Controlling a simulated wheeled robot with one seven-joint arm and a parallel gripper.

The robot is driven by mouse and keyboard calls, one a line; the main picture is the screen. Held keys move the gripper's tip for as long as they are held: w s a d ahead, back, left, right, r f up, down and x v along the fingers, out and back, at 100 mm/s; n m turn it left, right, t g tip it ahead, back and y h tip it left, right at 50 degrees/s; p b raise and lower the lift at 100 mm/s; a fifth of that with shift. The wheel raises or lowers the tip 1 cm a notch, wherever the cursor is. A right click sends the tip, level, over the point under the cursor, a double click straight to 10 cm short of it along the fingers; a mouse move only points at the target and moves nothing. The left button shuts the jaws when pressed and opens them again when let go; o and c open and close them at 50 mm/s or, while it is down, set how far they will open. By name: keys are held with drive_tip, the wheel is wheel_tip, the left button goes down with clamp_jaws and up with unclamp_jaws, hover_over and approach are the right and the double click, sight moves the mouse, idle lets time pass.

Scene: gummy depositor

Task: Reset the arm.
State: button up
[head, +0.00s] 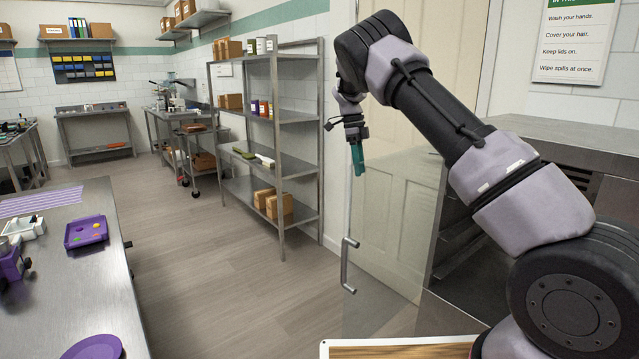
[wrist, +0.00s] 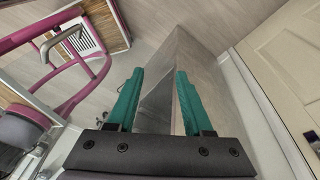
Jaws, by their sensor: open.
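My arm is bent, raised on the right side of the head view, with its elbow high and the forearm hanging down. My gripper (head: 358,160) points downward in front of the cream door, with teal fingers. In the wrist view my gripper (wrist: 158,100) shows two teal fingers spread apart with nothing between them. Below the fingers are the floor and a grey metal surface.
The cream door (head: 395,215) and a metal handle (head: 348,265) are close by my gripper. A steel shelf rack (head: 282,150) with boxes stands left of it. A steel table (head: 60,290) at left holds a purple tray (head: 104,240) and a purple disc (head: 92,348). Floor between is clear.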

drive_tip(key=s+d+r+n+t+y, duration=0.1)
drive_tip(key=s+d+r+n, duration=0.1)
drive_tip(key=s+r, duration=0.3)
drive_tip(key=s+d+r+n+t+y, duration=0.1)
drive_tip(key=s+d+r+n+y, duration=0.1)
drive_tip(key=s+d+r, duration=0.3)
drive_tip(key=s+d+r+n+t+y, duration=0.1)
drive_tip(key=s+d+r+n, duration=0.2)
drive_tip(key=s+r, duration=0.3)
drive_tip(key=shift+d+r+n+y, duration=0.2)
drive_tip(key=shift+d+r, duration=0.15)
drive_tip(key=shift+r, duration=0.5)
drive_tip(key=shift+d+r+n+y, duration=0.1)
drive_tip(key=shift+d+r+n, duration=0.15)
drive_tip(key=shift+r, duration=0.55)
drive_tip(key=s+d+r+n+t, duration=0.1)
drive_tip(key=s+n+t, duration=0.5)
drive_tip(key=s, duration=1.8)
drive_tip(key=n, duration=0.4)
drive_tip(key=shift+s+r+h, duration=0.2)
drive_tip(key=shift+h, duration=0.2)
